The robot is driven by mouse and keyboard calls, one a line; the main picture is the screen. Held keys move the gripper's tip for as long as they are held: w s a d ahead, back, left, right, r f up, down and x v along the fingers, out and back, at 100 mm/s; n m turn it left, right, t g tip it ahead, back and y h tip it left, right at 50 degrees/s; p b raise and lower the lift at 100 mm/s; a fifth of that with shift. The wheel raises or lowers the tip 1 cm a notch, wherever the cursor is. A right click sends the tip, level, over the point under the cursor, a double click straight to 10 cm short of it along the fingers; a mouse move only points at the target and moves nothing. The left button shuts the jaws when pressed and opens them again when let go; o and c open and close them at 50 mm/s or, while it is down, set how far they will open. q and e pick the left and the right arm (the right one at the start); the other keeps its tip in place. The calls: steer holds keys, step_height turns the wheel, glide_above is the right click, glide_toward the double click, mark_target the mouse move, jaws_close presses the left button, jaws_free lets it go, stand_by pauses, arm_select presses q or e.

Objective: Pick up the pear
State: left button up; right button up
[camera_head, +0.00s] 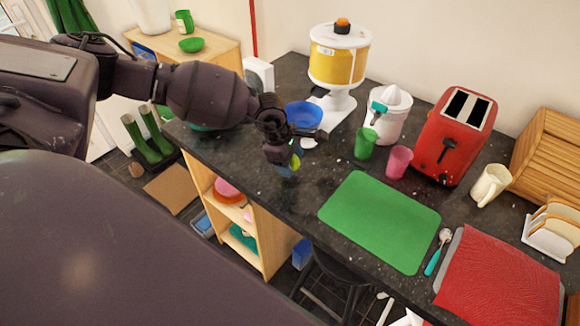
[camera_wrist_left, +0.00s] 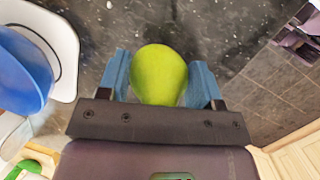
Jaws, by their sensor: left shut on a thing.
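The green pear (camera_wrist_left: 158,75) sits between the two blue finger pads of my left gripper (camera_wrist_left: 160,82) in the left wrist view. The pads press on it from both sides, and its lower end is hidden behind the gripper's dark body. I cannot tell whether the pear touches the counter. My right gripper is in neither view.
A blue bowl (camera_head: 304,115) on a white kitchen scale (camera_head: 334,108) stands just behind the gripper. A green cup (camera_head: 366,144), a pink cup (camera_head: 399,161) and a red toaster (camera_head: 453,137) stand to the right. A green mat (camera_head: 380,220) lies flat on the counter.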

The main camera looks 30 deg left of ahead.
arm_select(q)
step_height(320, 180, up, 16)
steer(key=b, duration=0.2)
steer(key=w+a+b, duration=0.2)
steer(key=a+b, duration=0.1)
steer(key=a, duration=1.2)
steer(key=w+a+f+b, duration=0.1)
steer(key=a+f+b, duration=0.3)
steer(key=a, duration=0.4)
steer(key=w+a+f+b, duration=0.1)
steer(key=a+f+b, duration=0.3)
steer(key=a, duration=0.5)
steer(key=shift+w, duration=0.25)
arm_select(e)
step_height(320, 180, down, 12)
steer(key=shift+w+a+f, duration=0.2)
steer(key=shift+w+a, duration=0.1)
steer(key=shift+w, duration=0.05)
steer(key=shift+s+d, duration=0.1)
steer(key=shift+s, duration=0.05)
arm_select(q)
steer(key=shift+f, duration=0.1)
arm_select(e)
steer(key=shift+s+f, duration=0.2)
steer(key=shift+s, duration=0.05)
arm_select(q)
steer(key=shift+f, duration=0.1)
